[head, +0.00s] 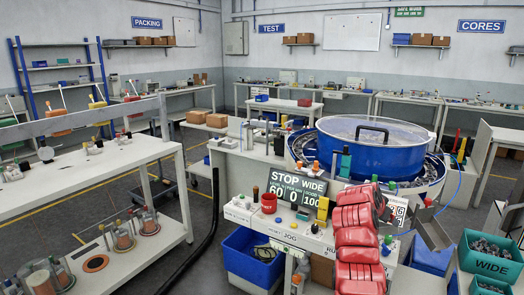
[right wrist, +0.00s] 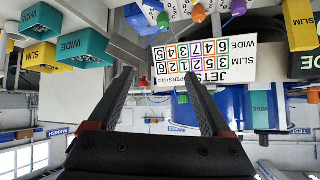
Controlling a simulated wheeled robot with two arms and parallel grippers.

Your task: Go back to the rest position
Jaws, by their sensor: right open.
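My right gripper (right wrist: 158,78) shows in the right wrist view with its two black fingers spread apart. Nothing is between the fingers. The wrist picture is upside down. Beyond the fingertips is a white number panel (right wrist: 204,62), apart from them as far as I can see. I cannot make out either gripper in the head view. The blue feeder bowl (head: 365,158) with a clear lid and black handle stands right of centre in the head view. It also shows partly behind the right finger in the wrist view (right wrist: 233,103).
A blue bin (head: 252,257) stands below.

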